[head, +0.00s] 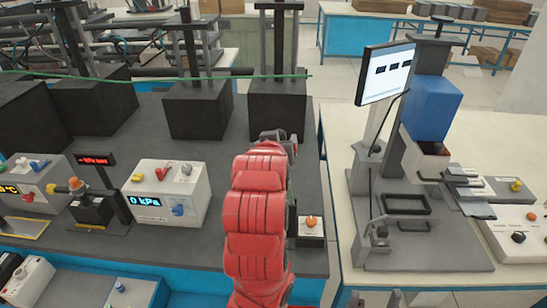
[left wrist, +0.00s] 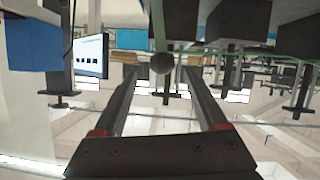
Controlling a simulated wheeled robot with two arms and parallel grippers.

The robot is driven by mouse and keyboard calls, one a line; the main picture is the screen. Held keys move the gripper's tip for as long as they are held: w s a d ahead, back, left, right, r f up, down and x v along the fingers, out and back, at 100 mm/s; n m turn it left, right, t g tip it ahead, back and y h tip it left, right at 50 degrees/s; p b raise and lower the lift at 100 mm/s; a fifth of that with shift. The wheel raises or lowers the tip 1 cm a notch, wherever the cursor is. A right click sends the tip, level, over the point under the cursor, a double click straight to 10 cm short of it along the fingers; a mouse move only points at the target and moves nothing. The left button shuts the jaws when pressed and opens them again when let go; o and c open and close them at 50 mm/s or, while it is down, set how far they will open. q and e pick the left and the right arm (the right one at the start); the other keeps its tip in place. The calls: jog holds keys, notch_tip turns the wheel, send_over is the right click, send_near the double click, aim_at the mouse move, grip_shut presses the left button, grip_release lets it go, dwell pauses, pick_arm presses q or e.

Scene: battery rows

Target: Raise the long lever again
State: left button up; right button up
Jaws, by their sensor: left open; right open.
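The long lever (left wrist: 157,25) shows in the left wrist view as a pale rod with a dark ball knob (left wrist: 162,63), between the fingers of my left gripper (left wrist: 165,80) in the picture. That gripper is open; no contact shows. In the head view my red left arm hides most of this gripper (head: 280,138) and the lever, so the lever's tilt is unclear. My right gripper (head: 374,299) just enters at the bottom edge, its tips apart, away from the lever.
A small box with an orange button (head: 312,222) sits right of my left arm. Dark blocks with posts (head: 277,105) stand behind it. A pressure box (head: 172,192) is at left. A monitor (head: 386,72) and blue block (head: 431,103) stand on the right bench.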

pick_arm(q)
jog(key=b+v, duration=0.5)
jog(key=v, duration=0.3)
jog(key=shift+d+f, duration=0.1)
jog(key=shift+f, duration=0.05)
